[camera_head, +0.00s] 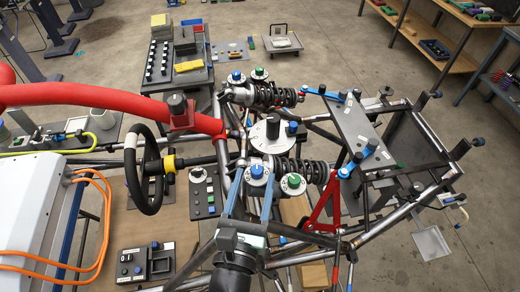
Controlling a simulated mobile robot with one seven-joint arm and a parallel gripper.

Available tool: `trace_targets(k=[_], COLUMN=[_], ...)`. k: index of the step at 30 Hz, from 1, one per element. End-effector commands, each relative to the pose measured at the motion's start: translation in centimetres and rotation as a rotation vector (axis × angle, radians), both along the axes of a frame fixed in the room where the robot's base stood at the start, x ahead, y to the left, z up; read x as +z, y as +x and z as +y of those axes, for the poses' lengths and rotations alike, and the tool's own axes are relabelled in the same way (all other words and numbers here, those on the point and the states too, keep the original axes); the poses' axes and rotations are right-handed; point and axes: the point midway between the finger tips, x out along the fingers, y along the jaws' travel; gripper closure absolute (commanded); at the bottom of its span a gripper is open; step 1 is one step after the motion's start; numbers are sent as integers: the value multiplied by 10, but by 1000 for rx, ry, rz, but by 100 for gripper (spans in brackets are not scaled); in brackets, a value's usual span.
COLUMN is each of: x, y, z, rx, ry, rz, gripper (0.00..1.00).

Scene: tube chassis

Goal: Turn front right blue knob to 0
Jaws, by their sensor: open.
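A blue knob (257,171) sits on a white round dial at the left end of the nearer black coil shock (308,169). A green knob (294,181) on a similar dial is just right of it. My gripper (253,186) reaches up from the bottom centre, with its two bluish fingers apart on the left and right sides of the blue knob. I cannot tell whether they touch it. The dial's markings are too small to read. A second blue knob (236,76) and green knob (259,73) sit by the farther shock (268,94).
Grey chassis tubes and a red bracket (325,207) lie right of my gripper. A black steering wheel (149,168) is at the left, under a thick red tube (105,95). A round white plate (267,134) with a black hub stands between the shocks.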

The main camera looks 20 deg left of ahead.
Motion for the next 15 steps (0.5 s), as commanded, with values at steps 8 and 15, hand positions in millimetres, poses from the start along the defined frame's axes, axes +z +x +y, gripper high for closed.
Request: trace_targets(k=[8,15], x=[2,0], y=[44,61], z=[9,14], rx=[-1,-1], ry=[-2,-2], rz=[-2,0], gripper=[38,38])
